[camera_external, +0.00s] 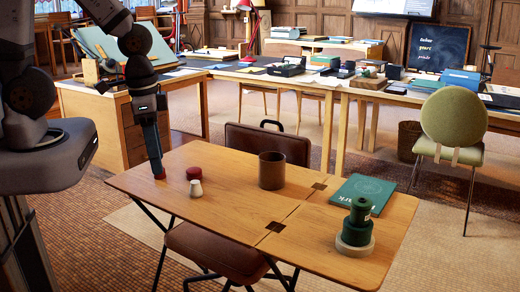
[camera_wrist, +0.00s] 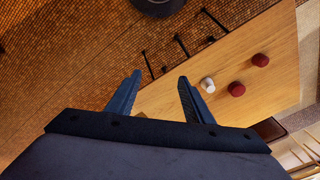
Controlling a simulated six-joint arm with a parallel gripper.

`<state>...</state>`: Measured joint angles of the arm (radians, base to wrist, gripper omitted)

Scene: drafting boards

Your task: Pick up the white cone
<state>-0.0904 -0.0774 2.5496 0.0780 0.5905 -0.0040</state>
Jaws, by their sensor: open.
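The white cone (camera_external: 196,188) stands upright on the wooden table, near its left end in the external view. In the wrist view the white cone (camera_wrist: 207,84) lies just right of the right finger, outside the gap. My gripper (camera_external: 158,170) is left of the cone, pointing down near the table's left corner. In the wrist view my gripper (camera_wrist: 157,78) is open, with nothing between its fingers. Its exact height above the table is hard to tell.
One red round piece (camera_external: 194,173) sits just behind the cone. Another red piece (camera_external: 160,176) is partly hidden at my gripper's tip. A brown cup (camera_external: 271,170), a green book (camera_external: 362,194) and a green stacked object (camera_external: 358,221) stand farther right on the table (camera_external: 220,223).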

